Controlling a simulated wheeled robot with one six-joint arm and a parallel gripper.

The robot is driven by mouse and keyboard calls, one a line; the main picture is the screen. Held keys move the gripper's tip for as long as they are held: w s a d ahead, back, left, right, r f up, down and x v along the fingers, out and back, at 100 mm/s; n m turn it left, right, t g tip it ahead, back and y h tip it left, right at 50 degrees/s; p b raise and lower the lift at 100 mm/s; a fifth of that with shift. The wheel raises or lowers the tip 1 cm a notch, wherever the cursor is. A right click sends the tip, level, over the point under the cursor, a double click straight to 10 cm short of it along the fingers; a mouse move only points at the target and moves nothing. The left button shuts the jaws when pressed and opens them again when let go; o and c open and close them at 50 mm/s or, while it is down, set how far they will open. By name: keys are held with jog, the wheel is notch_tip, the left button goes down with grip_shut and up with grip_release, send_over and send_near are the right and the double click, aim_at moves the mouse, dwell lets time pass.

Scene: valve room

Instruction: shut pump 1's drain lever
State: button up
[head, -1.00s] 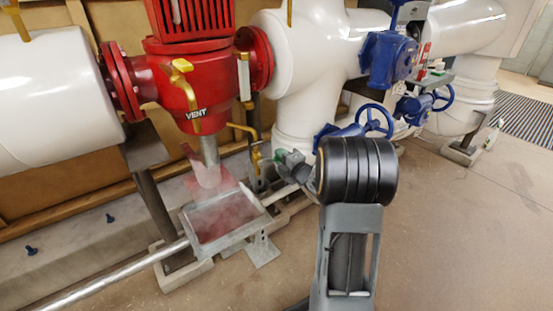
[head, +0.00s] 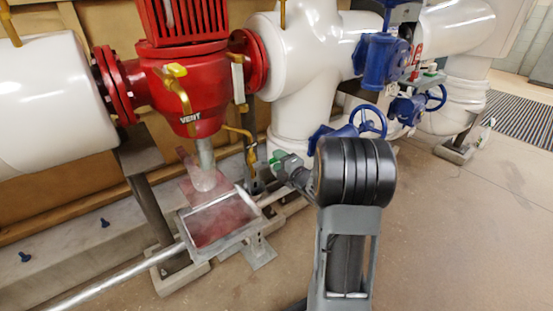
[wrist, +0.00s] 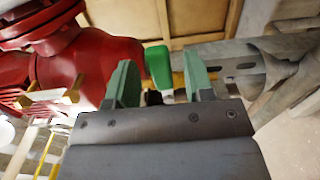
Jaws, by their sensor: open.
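Pump 1 seems to be the red pump (head: 190,85) in the head view, with a gold lever above its "VENT" label. A thin brass pipe with a yellow fitting (head: 251,155) stands low to its right, close to my gripper (head: 278,164). In the wrist view my gripper (wrist: 158,78) is open. A bright green grip (wrist: 158,66), probably the drain lever's, shows between the green fingers near their tips. A yellow bar (wrist: 178,80) lies behind. I cannot tell whether the fingers touch the grip.
A pale plume falls from the pump's spout (head: 205,155) into a metal tray (head: 246,233) holding reddish liquid. Blue handwheels (head: 373,121) and white pipes (head: 300,60) stand to the right. The floor (head: 460,235) at right is clear.

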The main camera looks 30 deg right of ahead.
jog(key=s+d+p, duration=0.2)
jog(key=s, duration=1)
jog(key=shift+p, duration=0.4)
jog(key=shift+r, duration=0.1)
